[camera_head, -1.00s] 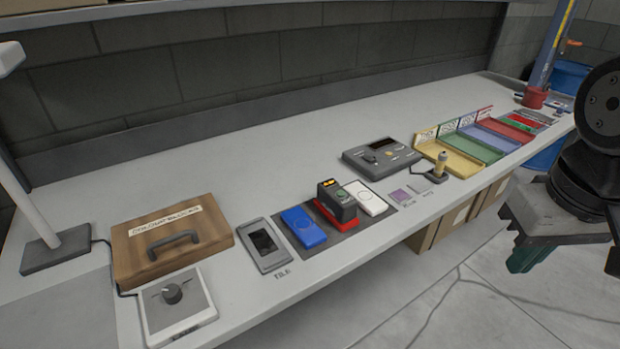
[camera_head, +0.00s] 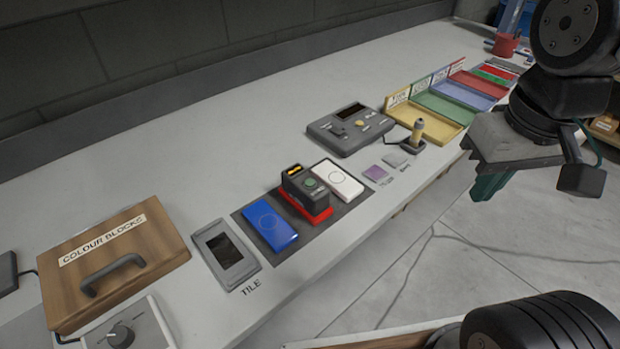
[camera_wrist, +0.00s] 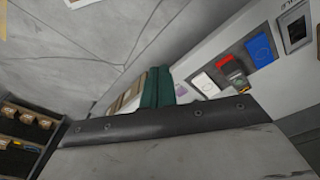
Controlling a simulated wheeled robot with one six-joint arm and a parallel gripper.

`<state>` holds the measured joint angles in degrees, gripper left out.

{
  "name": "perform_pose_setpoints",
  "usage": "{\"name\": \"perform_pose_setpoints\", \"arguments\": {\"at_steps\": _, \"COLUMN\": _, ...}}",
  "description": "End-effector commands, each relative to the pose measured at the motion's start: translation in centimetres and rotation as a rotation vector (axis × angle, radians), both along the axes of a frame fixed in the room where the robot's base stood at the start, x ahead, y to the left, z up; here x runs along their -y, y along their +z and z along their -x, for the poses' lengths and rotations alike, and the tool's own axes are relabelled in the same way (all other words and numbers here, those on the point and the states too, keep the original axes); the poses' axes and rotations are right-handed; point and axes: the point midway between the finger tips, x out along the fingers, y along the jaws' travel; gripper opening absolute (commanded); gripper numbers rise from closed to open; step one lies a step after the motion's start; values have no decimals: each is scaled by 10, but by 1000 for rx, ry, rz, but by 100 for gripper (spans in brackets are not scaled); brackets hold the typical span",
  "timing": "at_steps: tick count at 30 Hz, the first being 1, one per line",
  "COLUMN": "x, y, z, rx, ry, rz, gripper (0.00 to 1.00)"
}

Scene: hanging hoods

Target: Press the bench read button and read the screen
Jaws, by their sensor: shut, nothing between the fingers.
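A grey bench console (camera_head: 349,128) stands on the bench with a dark screen (camera_head: 351,109), a yellow button (camera_head: 359,124) and a dark knob. Its lettering is too small to read. To its lower left, a dark handheld meter (camera_head: 296,184) with a green button and a small orange display sits on a red base (camera_head: 318,216). The display's characters are too small to read. My gripper (camera_head: 490,187) is shut and empty, off the bench's front side over the floor, apart from everything. Its teal fingers (camera_wrist: 158,86) show together in the wrist view.
A blue block (camera_head: 271,226) and a white block (camera_head: 338,179) flank the meter. A tile reader (camera_head: 226,256), a wooden box (camera_head: 112,240) and a knob box (camera_head: 122,334) lie left. A small upright yellow cylinder (camera_head: 418,130) stands before coloured trays (camera_head: 440,112). The bench's back strip is clear.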

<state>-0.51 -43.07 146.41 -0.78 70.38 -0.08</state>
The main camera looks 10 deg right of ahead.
Motion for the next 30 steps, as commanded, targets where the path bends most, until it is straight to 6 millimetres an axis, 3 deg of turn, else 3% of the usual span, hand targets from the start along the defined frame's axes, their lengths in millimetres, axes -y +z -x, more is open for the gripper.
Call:
{"name": "perform_pose_setpoints", "arguments": {"at_steps": 5, "x": -6, "y": 1, "z": -27, "rx": -61, "ry": 180, "rz": 115, "gripper": 0}}
{"name": "perform_pose_setpoints", "arguments": {"at_steps": 8, "x": -18, "y": 0, "z": -58, "rx": -108, "ry": 367, "rz": 243, "gripper": 0}}
{"name": "perform_pose_setpoints", "arguments": {"at_steps": 14, "x": -78, "y": -8, "z": -128, "rx": -160, "ry": 793, "rz": 540, "gripper": 0}}
{"name": "perform_pose_setpoints", "arguments": {"at_steps": 18, "x": -138, "y": -19, "z": -163, "rx": -157, "ry": 1054, "rz": 726, "gripper": 0}}
{"name": "perform_pose_setpoints", "arguments": {"at_steps": 24, "x": -202, "y": -33, "z": -183, "rx": -135, "ry": 1279, "rz": 897, "gripper": 0}}
{"name": "perform_pose_setpoints", "arguments": {"at_steps": 30, "x": -219, "y": -36, "z": -187, "rx": -125, "ry": 1333, "rz": 941, "gripper": 0}}
